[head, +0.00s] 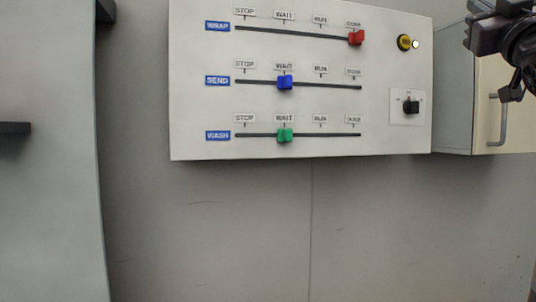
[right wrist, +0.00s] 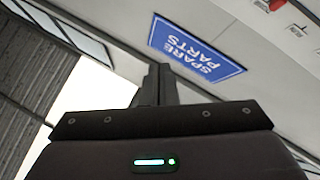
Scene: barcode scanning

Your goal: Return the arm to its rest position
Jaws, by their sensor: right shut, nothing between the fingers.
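My right gripper (head: 482,38) is at the top right corner of the head view, in front of a cabinet and to the right of the control panel. Its dark fingers (right wrist: 158,85) are together and empty in the right wrist view. The white control panel (head: 300,146) has three slider rows. The red WRAP slider (head: 356,37) is at the far right mark. The blue SEND slider (head: 285,83) and green WASH slider (head: 285,135) are at WAIT. My left gripper is not in view.
A cabinet with a handle (head: 497,122) is at the right. A blue SPARE PARTS sign (right wrist: 196,49) appears upside down. The wall below the panel is clear.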

